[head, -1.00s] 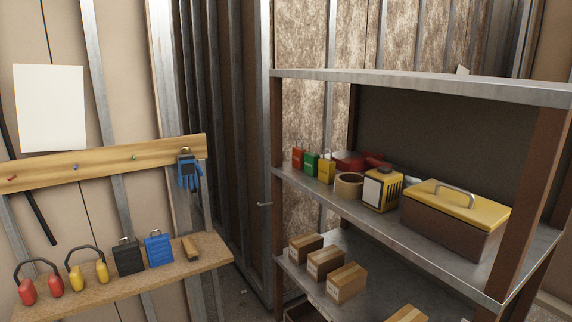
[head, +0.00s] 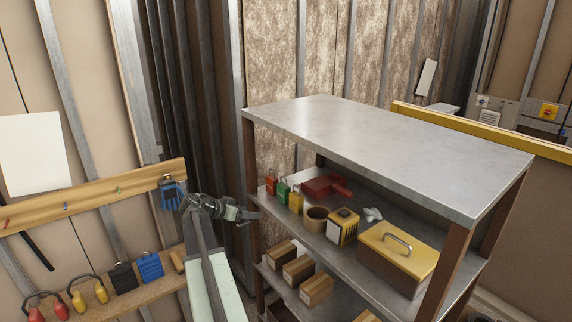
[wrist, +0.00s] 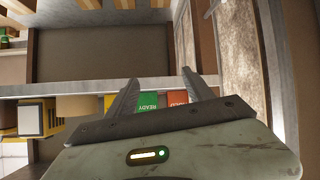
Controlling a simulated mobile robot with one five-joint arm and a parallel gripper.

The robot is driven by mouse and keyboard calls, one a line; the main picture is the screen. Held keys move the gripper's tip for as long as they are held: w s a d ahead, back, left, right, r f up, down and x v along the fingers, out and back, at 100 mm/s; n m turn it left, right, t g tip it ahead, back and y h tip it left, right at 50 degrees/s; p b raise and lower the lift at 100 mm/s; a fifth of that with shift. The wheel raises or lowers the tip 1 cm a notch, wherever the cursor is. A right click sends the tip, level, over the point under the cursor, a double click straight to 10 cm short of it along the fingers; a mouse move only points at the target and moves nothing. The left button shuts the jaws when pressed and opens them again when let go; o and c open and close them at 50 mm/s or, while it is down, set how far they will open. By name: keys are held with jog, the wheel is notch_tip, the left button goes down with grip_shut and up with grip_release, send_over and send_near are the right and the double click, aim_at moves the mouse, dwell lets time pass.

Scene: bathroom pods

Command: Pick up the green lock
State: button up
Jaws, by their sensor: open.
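The green lock (head: 283,191) stands on the middle shelf of the metal rack, between a red lock (head: 271,185) and a yellow lock (head: 296,201). In the wrist view the green lock (wrist: 150,103), with the word READY on it, shows between my gripper's two fingers, partly hidden by the gripper body. The red lock (wrist: 178,97) shows just to its right. My gripper (head: 254,214) is open and empty, at the rack's left post in the head view. In the wrist view the fingers (wrist: 160,76) are spread apart. No contact with the lock is visible.
The rack's top shelf (head: 390,145) lies above the locks. A tape roll (head: 316,219), a yellow-black box (head: 343,228), a red object (head: 325,187) and a toolbox (head: 398,255) share the shelf. Cardboard boxes (head: 298,270) sit below. A wooden bench (head: 100,309) stands at left.

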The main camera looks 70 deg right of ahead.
aim_at(281, 189)
jog(key=s+d+r+m, duration=0.1)
jog(key=s+d+r, duration=0.1)
jog(key=s+d+r+m+g+p, duration=0.1)
jog(key=s+d+r, duration=0.2)
jog(key=s+d+r+m+g+h+p, duration=0.1)
jog(key=s+d+r, duration=0.1)
jog(key=s, duration=0.1)
jog(key=shift+s+d+r, duration=0.1)
jog(key=shift+d+r, duration=0.2)
jog(key=shift+r, duration=0.1)
jog(key=shift+b+x, duration=0.65)
jog(key=shift+x, duration=0.9)
jog(key=d+f, duration=0.1)
jog(key=s+d+f+b, duration=0.1)
jog(key=d+b, duration=0.1)
jog(key=shift+s+d+f, duration=0.1)
jog(key=shift+s+f, duration=0.2)
jog(key=shift+f, duration=0.1)
jog(key=shift+s+d+f+b, duration=0.1)
jog(key=shift+s+d+b, duration=0.1)
jog(key=shift+d+b, duration=0.15)
jog(key=shift+a, duration=0.1)
